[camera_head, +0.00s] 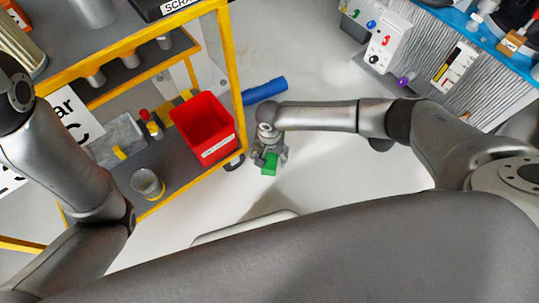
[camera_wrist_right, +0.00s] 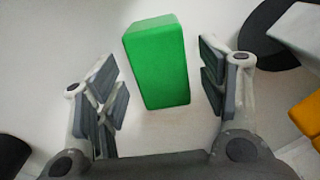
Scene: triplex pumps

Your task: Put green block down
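The green block (camera_head: 269,164) is at my right gripper (camera_head: 270,157) in the head view, over the pale floor right of the yellow-framed cart. In the right wrist view the green block (camera_wrist_right: 157,62) stands between the two open fingers of my right gripper (camera_wrist_right: 160,78), slightly tilted in the picture. A gap shows on each side of the block, so the fingers do not appear to grip it. I cannot tell whether the block rests on the floor. My left arm is at the left, but its gripper is out of view.
A blue cylinder (camera_head: 265,91) lies near the cart. A panel with colored knobs (camera_head: 384,42) stands at upper right. Floor is clear right of the gripper.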

